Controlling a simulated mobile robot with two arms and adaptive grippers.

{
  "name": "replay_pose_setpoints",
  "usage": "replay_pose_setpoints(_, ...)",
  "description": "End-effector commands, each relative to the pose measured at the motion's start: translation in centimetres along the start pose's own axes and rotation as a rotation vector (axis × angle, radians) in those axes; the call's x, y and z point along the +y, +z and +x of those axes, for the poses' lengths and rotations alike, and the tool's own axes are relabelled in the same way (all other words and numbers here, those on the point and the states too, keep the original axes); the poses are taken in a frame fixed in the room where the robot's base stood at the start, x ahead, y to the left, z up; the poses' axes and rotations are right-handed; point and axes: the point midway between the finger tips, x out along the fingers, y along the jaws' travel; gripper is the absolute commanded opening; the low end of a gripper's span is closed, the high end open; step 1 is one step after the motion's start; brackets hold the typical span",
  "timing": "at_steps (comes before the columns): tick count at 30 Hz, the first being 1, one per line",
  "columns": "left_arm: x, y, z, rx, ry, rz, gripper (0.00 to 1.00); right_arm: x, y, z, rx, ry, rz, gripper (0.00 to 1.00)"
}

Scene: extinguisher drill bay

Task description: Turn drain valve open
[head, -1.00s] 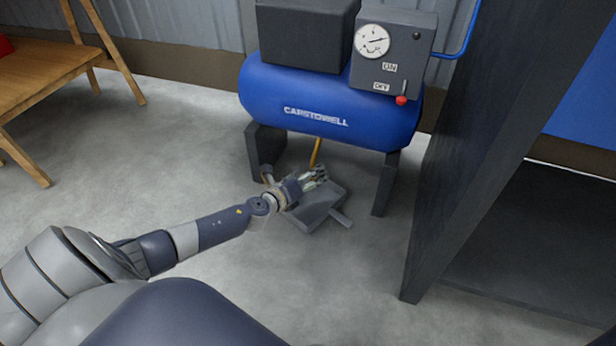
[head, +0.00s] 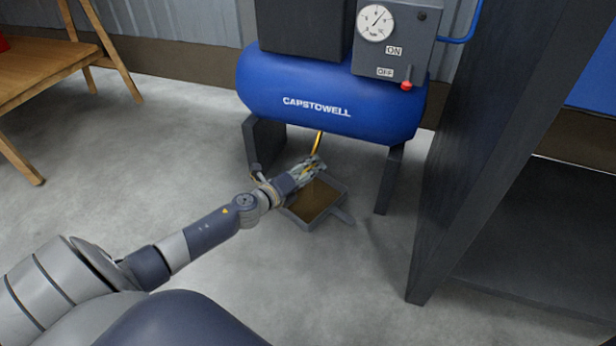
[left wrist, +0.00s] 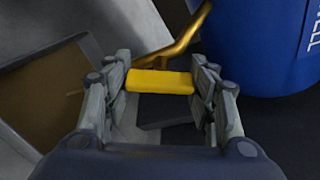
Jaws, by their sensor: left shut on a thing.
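The drain valve's yellow handle (left wrist: 160,82) sits between the two fingers of my left gripper (left wrist: 160,95) in the left wrist view, and the gripper is shut on it. A brass pipe (left wrist: 183,45) runs up behind the handle; in the head view it comes down from under the blue compressor tank (head: 330,98). In the head view my left gripper (head: 316,166) is below the tank, over the back of a grey drain pan (head: 318,223), and hides the handle. The pan's inside looks brown. My right gripper is not in view.
A control box with a gauge (head: 375,23) and a red-tipped lever (head: 406,85) is above the tank. Dark tank legs (head: 388,180) stand either side of the pan. A tall dark panel (head: 465,150) is at right, a wooden bench (head: 40,72) at left.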

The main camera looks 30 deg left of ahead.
Motion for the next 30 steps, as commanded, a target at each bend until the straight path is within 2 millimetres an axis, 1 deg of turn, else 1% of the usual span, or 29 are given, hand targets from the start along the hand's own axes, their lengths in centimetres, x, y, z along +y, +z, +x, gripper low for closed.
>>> replay_pose_setpoints(8, 0.1, 0.1, 0.0, -0.002, 0.001, -0.004, 0.28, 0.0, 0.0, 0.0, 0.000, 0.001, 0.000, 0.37)
replay_pose_setpoints(9, 0.1, 0.1, 0.0, -0.002, 0.001, -0.004, 0.55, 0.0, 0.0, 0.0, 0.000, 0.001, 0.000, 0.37)
replay_pose_setpoints(11, 0.0, 0.2, 0.0, -0.002, 0.001, -0.004, 0.68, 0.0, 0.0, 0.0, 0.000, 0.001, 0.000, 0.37)
replay_pose_setpoints(12, 0.0, 0.1, 0.0, -0.002, 0.001, -0.003, 0.73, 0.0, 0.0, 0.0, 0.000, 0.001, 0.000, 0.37)
replay_pose_setpoints(23, 0.0, 0.1, -0.1, -0.001, 0.000, -0.003, 0.73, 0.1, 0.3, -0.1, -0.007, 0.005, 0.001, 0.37)
replay_pose_setpoints(26, 0.1, 0.0, -0.6, 0.000, 0.001, -0.003, 0.73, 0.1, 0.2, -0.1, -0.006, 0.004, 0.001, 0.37)
replay_pose_setpoints(30, 0.2, 0.0, -2.2, 0.001, 0.002, -0.002, 0.73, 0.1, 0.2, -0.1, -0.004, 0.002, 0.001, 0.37)
